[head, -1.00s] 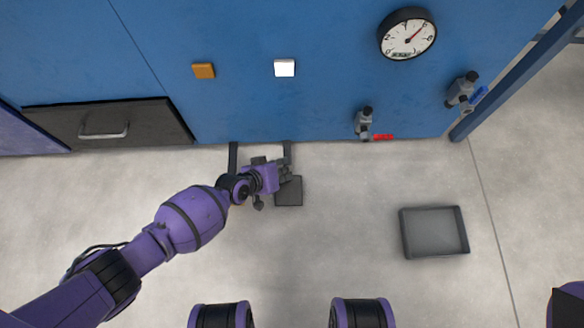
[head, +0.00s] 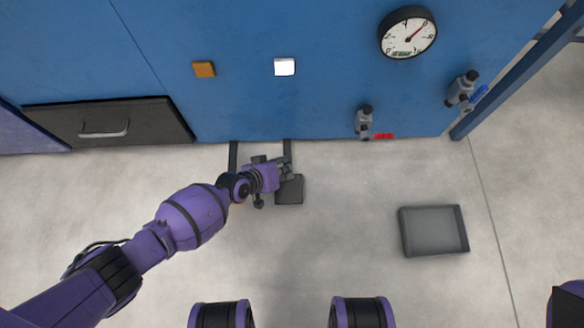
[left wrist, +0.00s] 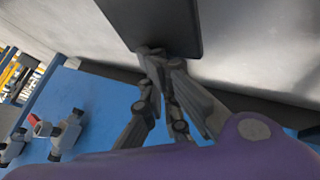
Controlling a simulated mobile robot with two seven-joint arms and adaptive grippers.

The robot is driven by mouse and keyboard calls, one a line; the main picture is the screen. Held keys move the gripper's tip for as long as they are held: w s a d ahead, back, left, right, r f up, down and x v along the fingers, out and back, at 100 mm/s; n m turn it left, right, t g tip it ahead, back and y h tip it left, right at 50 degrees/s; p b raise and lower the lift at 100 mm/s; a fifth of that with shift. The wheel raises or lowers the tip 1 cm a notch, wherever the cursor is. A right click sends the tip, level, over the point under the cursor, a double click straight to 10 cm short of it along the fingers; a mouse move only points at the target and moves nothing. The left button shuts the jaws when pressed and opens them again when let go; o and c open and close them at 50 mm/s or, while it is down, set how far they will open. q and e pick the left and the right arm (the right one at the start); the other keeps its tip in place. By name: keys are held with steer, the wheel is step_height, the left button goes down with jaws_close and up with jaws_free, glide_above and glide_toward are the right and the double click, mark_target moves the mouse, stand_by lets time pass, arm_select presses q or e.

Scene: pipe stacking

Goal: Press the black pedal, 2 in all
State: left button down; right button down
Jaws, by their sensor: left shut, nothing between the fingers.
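The black pedal (head: 289,191) is a dark square plate near the floor, in front of the blue wall, at the middle of the head view. It also shows as a dark slab at the top of the left wrist view (left wrist: 155,22). My left gripper (head: 286,172) is shut and empty at the pedal's wall-side edge. In the left wrist view its closed fingertips (left wrist: 155,52) overlap the edge of the slab. I cannot tell whether they touch it. The gripper hides part of the pedal's far edge. My right gripper is not in view.
An orange square (head: 204,69) and a white square (head: 284,67) are on the blue wall, with a round gauge (head: 408,33) and two valves (head: 364,122) (head: 461,89). A drawer (head: 110,124) is at left. A grey tray (head: 434,249) lies on the open floor at right.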

mark_target(285, 164)
arm_select(q)
steer(key=shift+s+r+p, duration=0.1)
steer(key=shift+r+p, duration=1.65)
steer(key=shift+p, duration=0.15)
steer(key=shift+r, duration=0.35)
steer(key=shift+p, duration=0.3)
step_height(285, 164, up, 5)
steer(key=p, duration=0.4)
steer(key=shift+s+a, duration=0.1)
